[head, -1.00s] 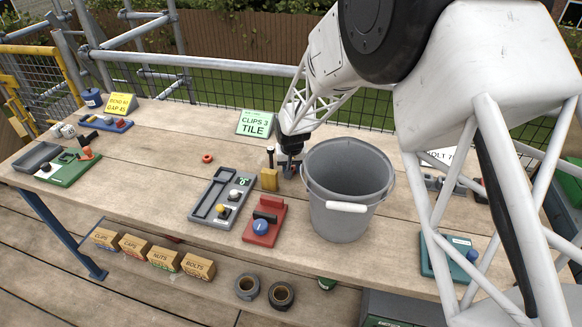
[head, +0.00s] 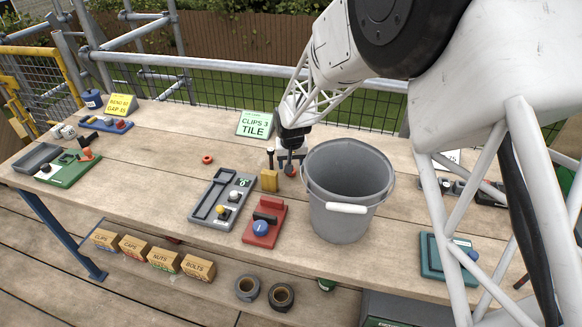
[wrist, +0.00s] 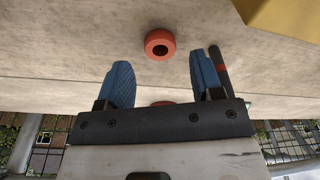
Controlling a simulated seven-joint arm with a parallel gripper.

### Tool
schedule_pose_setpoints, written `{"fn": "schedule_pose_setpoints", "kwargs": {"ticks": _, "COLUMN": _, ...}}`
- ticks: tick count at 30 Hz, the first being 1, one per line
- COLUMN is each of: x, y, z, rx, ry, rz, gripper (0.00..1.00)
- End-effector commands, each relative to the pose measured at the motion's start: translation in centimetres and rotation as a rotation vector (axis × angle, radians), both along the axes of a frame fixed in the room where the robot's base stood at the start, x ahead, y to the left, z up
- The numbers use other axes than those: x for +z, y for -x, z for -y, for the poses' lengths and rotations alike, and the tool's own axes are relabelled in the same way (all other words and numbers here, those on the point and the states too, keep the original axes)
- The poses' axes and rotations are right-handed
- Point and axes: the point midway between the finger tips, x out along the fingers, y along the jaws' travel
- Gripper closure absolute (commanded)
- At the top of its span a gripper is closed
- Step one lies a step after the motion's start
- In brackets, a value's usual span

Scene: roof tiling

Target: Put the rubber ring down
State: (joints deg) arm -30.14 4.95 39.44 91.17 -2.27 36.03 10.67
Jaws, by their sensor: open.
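A red-orange rubber ring (wrist: 160,44) shows in the wrist view just beyond the tips of my gripper (wrist: 158,75), apart from both blue fingers. It appears to lie on the wooden bench. My gripper is open, with clear space on each side of the ring. In the head view a small reddish ring (head: 290,170) shows under my gripper (head: 289,163), left of the grey bucket. A second red piece (wrist: 162,103) shows in the wrist view between the finger bases, partly hidden by the gripper body. Another orange ring (head: 207,159) lies further left on the bench.
A grey bucket (head: 345,200) stands close right of my gripper. A yellow block (head: 269,180) and a dark upright tool (head: 270,157) stand close left. A grey tray (head: 222,198) and a red fixture (head: 265,222) lie nearer the front. The bench behind the orange ring is clear.

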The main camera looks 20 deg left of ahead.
Motion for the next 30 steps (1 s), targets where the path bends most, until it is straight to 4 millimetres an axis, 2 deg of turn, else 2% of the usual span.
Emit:
{"fn": "schedule_pose_setpoints", "kwargs": {"ticks": 9, "x": 5.3, "y": 0.7, "z": 0.2, "rx": 0.0, "ry": -0.002, "rz": 0.002, "gripper": 0.4}}
{"fn": "schedule_pose_setpoints", "kwargs": {"ticks": 15, "x": 7.6, "y": 1.0, "z": 0.4, "rx": 0.0, "ry": -0.001, "rz": 0.002, "gripper": 0.4}}
{"fn": "schedule_pose_setpoints", "kwargs": {"ticks": 21, "x": 8.7, "y": 1.2, "z": 0.5, "rx": 0.0, "ry": 0.0, "rz": 0.0, "gripper": 0.4}}
{"fn": "schedule_pose_setpoints", "kwargs": {"ticks": 30, "x": 8.9, "y": 1.2, "z": 0.5, "rx": 0.0, "ry": 0.0, "rz": 0.0, "gripper": 0.4}}
